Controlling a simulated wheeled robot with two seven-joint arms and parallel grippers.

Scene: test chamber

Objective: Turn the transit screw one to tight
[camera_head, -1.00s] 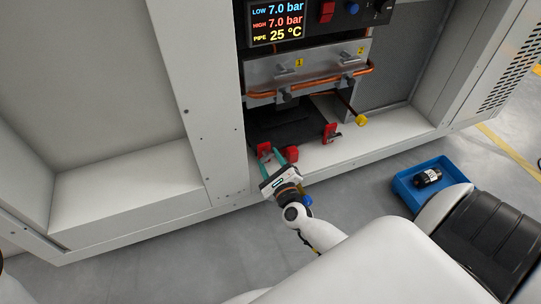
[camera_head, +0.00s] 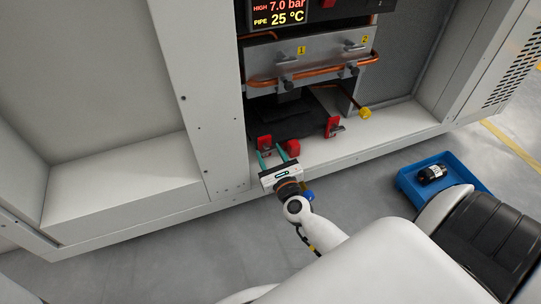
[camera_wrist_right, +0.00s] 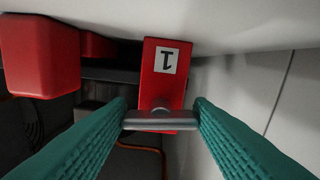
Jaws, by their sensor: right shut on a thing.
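Transit screw one has a red bracket (camera_head: 264,142) at the front edge of the cabinet floor. The bracket carries a label "1", upside down in the right wrist view (camera_wrist_right: 165,65). The screw's grey metal crossbar (camera_wrist_right: 160,122) lies across the bracket's near end. My right gripper (camera_head: 273,153) is shut on this bar, with one teal finger at each end of it in the right wrist view (camera_wrist_right: 160,112). The fingers partly hide the screw in the head view. My left gripper is not in view.
A red block (camera_head: 292,147) stands close right of the gripper. Another red bracket (camera_head: 333,127) sits further right. A yellow-tipped rod (camera_head: 365,113) and copper pipe (camera_head: 330,78) are above.

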